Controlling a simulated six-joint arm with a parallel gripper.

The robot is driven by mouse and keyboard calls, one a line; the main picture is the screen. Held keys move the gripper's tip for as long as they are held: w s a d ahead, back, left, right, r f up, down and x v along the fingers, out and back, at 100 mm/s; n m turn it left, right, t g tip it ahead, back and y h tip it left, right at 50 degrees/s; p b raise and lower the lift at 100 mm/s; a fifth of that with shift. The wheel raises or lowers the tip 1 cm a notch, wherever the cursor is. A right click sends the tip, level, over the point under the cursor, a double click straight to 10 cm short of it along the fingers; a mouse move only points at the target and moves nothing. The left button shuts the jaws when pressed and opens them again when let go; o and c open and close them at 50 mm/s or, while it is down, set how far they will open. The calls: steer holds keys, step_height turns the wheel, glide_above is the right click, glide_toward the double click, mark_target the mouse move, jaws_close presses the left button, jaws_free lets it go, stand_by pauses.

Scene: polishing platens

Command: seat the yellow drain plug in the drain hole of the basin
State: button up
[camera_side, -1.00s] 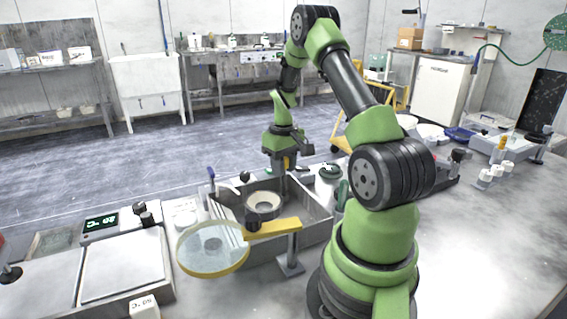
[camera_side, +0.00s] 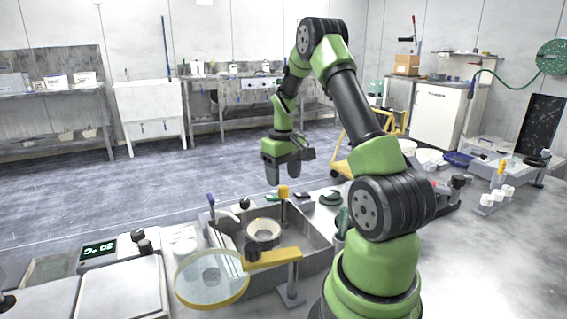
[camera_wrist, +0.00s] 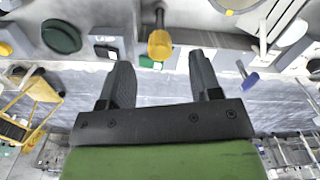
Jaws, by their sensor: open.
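The yellow drain plug (camera_side: 283,190) shows as a yellow knob on a dark stem, about upright at the back right of the grey metal basin (camera_side: 318,240). Its lower end and the drain hole are hidden, so I cannot tell whether it is seated. In the wrist view the yellow knob (camera_wrist: 160,46) lies just beyond the fingertips, between their lines. My gripper (camera_side: 284,174) is open and empty, above and behind the plug and apart from it. It also shows open in the wrist view (camera_wrist: 162,68).
A round ring-shaped part (camera_side: 262,232) is in the basin. A dark round object (camera_side: 330,197) lies behind the basin's right side. A control panel (camera_side: 98,250) stands at left. The right bench is partly clear.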

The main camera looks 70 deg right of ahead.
step_height(320, 180, up, 4)
steer(key=shift+r, duration=0.1)
stand_by(0.4)
